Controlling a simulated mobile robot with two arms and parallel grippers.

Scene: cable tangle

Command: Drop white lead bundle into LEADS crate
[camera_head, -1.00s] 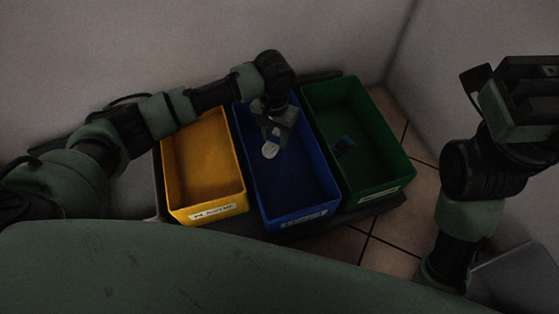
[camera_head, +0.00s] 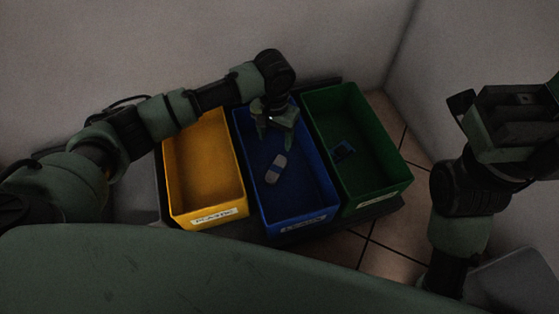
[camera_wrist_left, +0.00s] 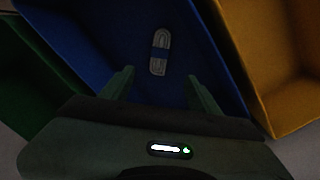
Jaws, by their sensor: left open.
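The white lead bundle (camera_head: 276,168), with a blue band around its middle, lies in the blue crate (camera_head: 327,213). It also shows in the left wrist view (camera_wrist_left: 160,51), against the blue crate's inside. The blue crate has a white label on its front whose text is too blurred to read. My left gripper (camera_head: 275,132) is open and empty above the back part of the blue crate, apart from the bundle. In the left wrist view its two fingers (camera_wrist_left: 160,88) are spread, with the bundle beyond their tips. My right gripper is at the right edge, its fingertips not clearly shown.
A yellow crate (camera_head: 240,190), labelled apparently PLASTIC, stands to the left of the blue one. Walls close in behind and at the right.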

